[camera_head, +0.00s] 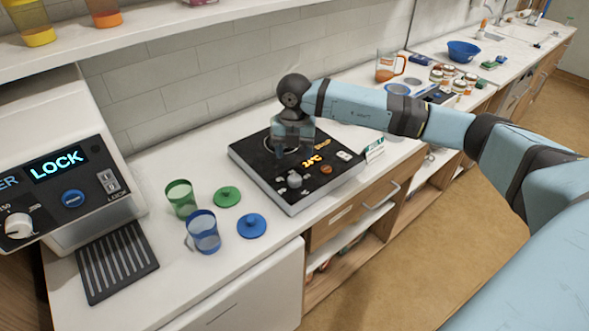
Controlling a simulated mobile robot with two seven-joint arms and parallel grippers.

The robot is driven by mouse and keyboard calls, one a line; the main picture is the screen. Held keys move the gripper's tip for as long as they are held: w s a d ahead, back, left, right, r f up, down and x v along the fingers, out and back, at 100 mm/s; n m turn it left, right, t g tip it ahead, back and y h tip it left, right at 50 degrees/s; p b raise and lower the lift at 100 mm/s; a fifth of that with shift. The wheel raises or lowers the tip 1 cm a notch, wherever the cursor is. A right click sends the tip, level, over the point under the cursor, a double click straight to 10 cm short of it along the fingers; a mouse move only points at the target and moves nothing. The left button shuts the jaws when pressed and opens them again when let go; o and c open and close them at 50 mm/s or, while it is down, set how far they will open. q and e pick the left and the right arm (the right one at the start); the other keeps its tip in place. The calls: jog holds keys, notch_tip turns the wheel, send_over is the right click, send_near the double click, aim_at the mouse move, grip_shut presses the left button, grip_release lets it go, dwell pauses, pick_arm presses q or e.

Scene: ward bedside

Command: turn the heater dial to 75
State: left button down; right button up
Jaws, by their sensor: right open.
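The heater (332,182) is a flat box with a black top on the white counter. Its orange display reads about 24 °C. A small grey dial (294,180) sits on its front left part; its setting is too small to read. My right gripper (292,150) points down over the heater's top, a little behind the dial in the picture. It is open and appears to hold nothing. Its fingertips are small and hard to make out. My left gripper is not in view.
A white machine (95,140) with a "LOCK" display stands at the left. A green cup (181,199), a blue cup (204,232) and their lids (227,196) stand between it and the heater. A jug (386,68) and small jars are farther back. A shelf (150,28) runs above.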

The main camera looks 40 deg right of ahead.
jog(key=shift+r, duration=2.2)
jog(key=shift+a, duration=0.1)
jog(key=s+a+f+m+t+y+p, duration=0.1)
jog(key=s+a+m+t+y+p, duration=0.15)
jog(key=s+a+y, duration=0.65)
jog(key=s+a+f+m+t+y+p, duration=0.1)
jog(key=s+a+f+t+y, duration=0.15)
jog(key=a+y, duration=1.15)
jog(key=s+d+f+m+t+h+p, duration=0.1)
jog(key=s+d+f+m+t+h, duration=0.2)
jog(key=s+f+m+h, duration=0.4)
jog(key=s+d+f+m+t+h+p, duration=0.1)
jog(key=s+d+f+m+t+h, duration=0.2)
jog(key=s+f+m+h, duration=0.5)
notch_tip(320, 180, down, 5)
jog(key=m+h, duration=0.4)
jog(key=m, duration=0.2)
jog(key=shift+s+d+h, duration=0.2)
jog(key=shift+h, duration=0.2)
